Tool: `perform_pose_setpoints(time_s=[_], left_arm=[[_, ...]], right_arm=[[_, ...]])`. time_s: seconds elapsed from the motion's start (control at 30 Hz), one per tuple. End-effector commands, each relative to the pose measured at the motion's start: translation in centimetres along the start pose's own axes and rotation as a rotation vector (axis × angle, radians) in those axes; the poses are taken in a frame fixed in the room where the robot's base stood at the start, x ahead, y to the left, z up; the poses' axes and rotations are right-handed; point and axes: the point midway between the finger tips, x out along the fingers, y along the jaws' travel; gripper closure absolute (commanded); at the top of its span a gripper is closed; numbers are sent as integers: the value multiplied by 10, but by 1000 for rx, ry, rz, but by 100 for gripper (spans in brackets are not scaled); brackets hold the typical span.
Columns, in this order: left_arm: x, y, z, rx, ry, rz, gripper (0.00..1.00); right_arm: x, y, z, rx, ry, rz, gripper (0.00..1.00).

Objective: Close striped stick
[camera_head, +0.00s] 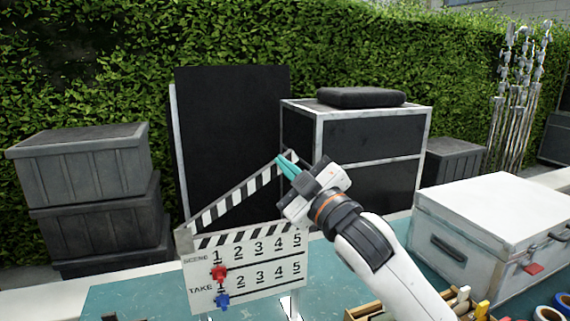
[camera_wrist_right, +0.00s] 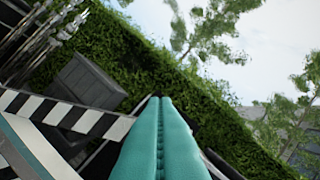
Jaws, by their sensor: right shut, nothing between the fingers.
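A white clapperboard (camera_head: 245,272) stands upright on a teal table, with rows of numbers marked scene and take. Its black-and-white striped stick (camera_head: 236,199) is raised at an angle, hinged at the left and open toward the upper right. The stick also shows at the left of the right wrist view (camera_wrist_right: 62,113). My right gripper (camera_head: 282,161) is shut and empty, its teal fingertips at the stick's raised right end. I cannot tell whether they touch it. The shut teal fingers also show in the right wrist view (camera_wrist_right: 160,103). My left gripper is not in view.
A red marker (camera_head: 218,272) and a blue marker (camera_head: 222,300) sit on the board's face. A white case (camera_head: 490,230) stands at the right of the teal table (camera_head: 120,300). Black cases (camera_head: 375,140) and stacked grey crates (camera_head: 85,170) stand behind.

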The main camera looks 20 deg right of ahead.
Motion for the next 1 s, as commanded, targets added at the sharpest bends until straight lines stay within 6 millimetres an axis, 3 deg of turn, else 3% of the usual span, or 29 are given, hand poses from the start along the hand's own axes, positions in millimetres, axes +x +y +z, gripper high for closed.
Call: perform_pose_setpoints(time_s=[0.37, 0.8, 1.0], left_arm=[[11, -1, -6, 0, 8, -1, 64], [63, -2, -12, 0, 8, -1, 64], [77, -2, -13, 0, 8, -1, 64]], right_arm=[[-5, 5, -12, 41, 0, -14, 100], [-28, 26, -73, 306, 2, -118, 100], [-37, 38, -94, 393, 3, -154, 100]])
